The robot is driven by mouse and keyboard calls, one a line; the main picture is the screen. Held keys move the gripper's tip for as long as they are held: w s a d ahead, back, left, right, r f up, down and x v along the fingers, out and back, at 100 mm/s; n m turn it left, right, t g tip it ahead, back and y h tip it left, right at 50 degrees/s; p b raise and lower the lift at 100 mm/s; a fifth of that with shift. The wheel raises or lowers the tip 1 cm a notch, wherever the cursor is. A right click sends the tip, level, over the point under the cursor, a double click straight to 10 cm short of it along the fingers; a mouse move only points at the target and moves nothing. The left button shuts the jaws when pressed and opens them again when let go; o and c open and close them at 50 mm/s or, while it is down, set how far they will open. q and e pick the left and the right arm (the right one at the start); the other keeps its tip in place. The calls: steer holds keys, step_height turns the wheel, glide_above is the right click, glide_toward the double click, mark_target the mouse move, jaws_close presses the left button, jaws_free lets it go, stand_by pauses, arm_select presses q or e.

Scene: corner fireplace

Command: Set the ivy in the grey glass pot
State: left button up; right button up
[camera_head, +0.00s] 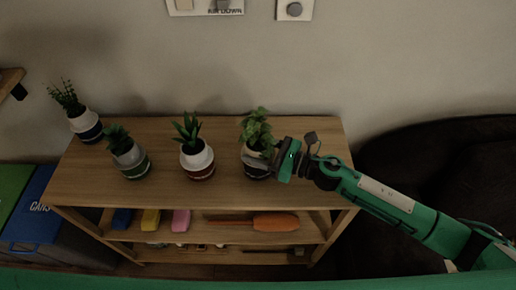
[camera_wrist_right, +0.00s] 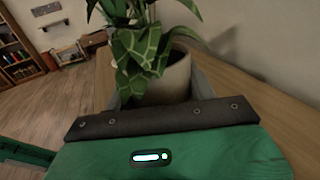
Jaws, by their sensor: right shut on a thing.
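A leafy green ivy (camera_head: 257,130) grows in a pot (camera_head: 255,160) with a greyish top and a dark lower part, at the right end of the wooden shelf top. My right gripper (camera_head: 279,160) is at the right side of this pot. In the right wrist view the pot (camera_wrist_right: 178,78) looks pale grey-beige and stands between my two fingers, which are shut on it. The ivy's leaves (camera_wrist_right: 140,50) hang over its rim and hide part of it. I cannot tell whether the pot touches the shelf top. My left gripper is not in view.
Three other potted plants stand to the left on the wooden shelf top (camera_head: 225,195): a white-and-blue pot (camera_head: 86,125), a white-and-green pot (camera_head: 131,161) and a white-and-brown pot (camera_head: 197,160). A dark sofa (camera_head: 440,165) is at the right. The shelf's front strip is clear.

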steer(key=shift+f, duration=0.25)
steer(key=shift+s+d+f+b, duration=0.2)
steer(key=shift+f+b, duration=0.2)
steer(key=shift+b, duration=0.3)
